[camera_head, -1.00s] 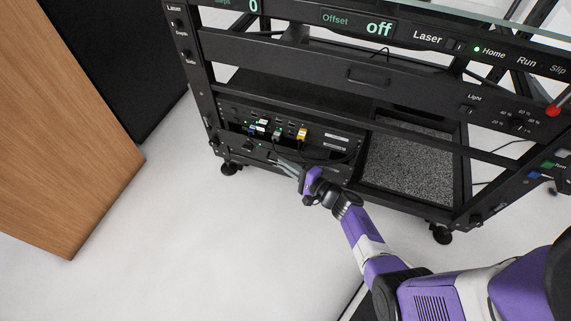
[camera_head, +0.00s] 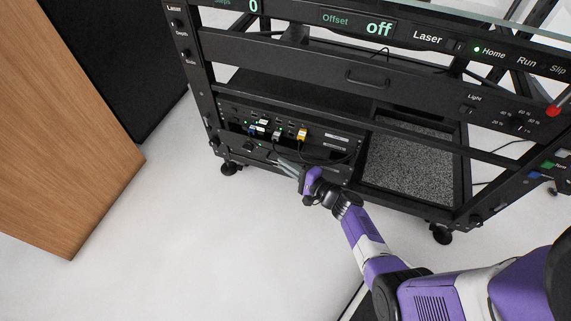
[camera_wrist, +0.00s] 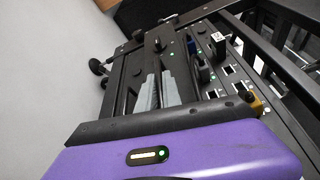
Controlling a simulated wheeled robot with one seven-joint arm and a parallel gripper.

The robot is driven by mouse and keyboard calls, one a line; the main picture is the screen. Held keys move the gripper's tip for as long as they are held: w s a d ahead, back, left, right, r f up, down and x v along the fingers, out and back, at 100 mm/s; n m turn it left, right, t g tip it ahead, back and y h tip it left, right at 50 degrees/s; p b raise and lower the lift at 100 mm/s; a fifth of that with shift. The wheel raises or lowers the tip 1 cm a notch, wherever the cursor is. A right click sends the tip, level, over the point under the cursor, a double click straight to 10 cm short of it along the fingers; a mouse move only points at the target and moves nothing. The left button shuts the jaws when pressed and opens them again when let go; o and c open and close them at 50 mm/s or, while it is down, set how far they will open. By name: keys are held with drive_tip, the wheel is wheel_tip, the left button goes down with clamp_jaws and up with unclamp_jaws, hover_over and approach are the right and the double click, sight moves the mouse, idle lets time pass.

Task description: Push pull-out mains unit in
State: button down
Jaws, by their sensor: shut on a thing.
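The pull-out mains unit (camera_head: 262,153) looks like the low black panel at the bottom left of the rack, with a round knob and a small green light. The same panel shows in the wrist view (camera_wrist: 150,57), running past my fingertips. My gripper (camera_head: 281,163) reaches it from the lower right, its grey fingers at the panel's front. In the wrist view my gripper's (camera_wrist: 160,76) two fingers are close together against the panel. The part between the fingertips is hidden. I cannot tell how far the unit stands out.
A network panel with plugged cables (camera_head: 290,130) sits just above, its yellow plug (camera_head: 302,134) and loose cables near my fingers. A gravel-textured tray (camera_head: 410,165) is to the right. A wooden cabinet (camera_head: 70,130) stands left. The white floor (camera_head: 190,240) in front is clear.

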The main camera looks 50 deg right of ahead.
sight(291, 158)
idle(0.5)
drive_tip(key=d+b, duration=0.1)
drive_tip(key=w+d+b, duration=0.1)
drive_tip(key=d, duration=0.1)
drive_tip(key=shift+w+d+f, duration=0.15)
drive_tip(key=shift+d, duration=0.1)
drive_tip(key=shift+w+d, duration=0.1)
drive_tip(key=shift+d, duration=0.35)
drive_tip(key=c, duration=1.6)
unclamp_jaws()
drive_tip(key=shift+o, duration=0.4)
drive_tip(key=s, duration=0.2)
drive_tip(key=s+p, duration=0.1)
drive_tip(key=s, duration=0.2)
drive_tip(key=s+r+p, duration=0.1)
drive_tip(key=s, duration=0.1)
drive_tip(key=shift+s+a, duration=0.15)
drive_tip(key=shift+s, duration=0.2)
drive_tip(key=shift+f, duration=0.1)
